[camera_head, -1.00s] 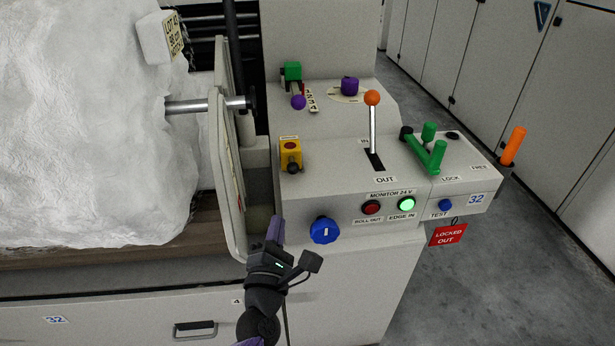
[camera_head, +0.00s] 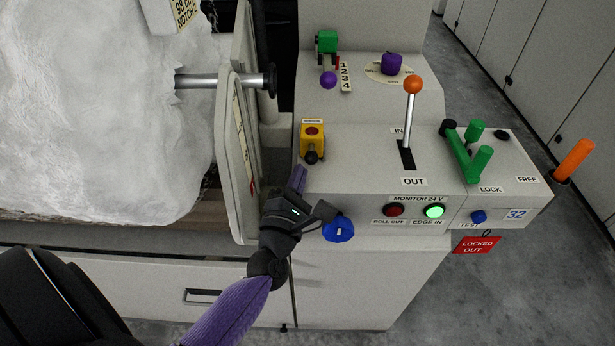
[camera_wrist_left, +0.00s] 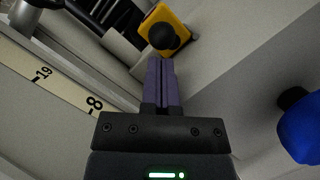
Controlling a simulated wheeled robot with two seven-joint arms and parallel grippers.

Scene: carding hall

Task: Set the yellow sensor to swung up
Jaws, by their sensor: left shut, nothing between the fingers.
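The yellow sensor (camera_head: 312,138) is a small box on the upper left of the grey control console, with a red disc on its face and a black knob hanging at its lower end. It also shows in the left wrist view (camera_wrist_left: 172,30), its round black knob just beyond my fingertips. My left gripper (camera_head: 298,178) is shut and empty, its purple fingers pointing up just below the sensor. In the wrist view, the left gripper (camera_wrist_left: 161,62) has its tips close to the knob; I cannot tell if they touch. My right gripper is not in view.
A blue knob (camera_head: 338,229) sits just right of my left gripper. An orange-tipped lever (camera_head: 409,115) stands to the right, with green handles (camera_head: 468,150) beyond. A grey upright guard plate (camera_head: 236,160) and white fibre roll (camera_head: 90,110) are close on the left.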

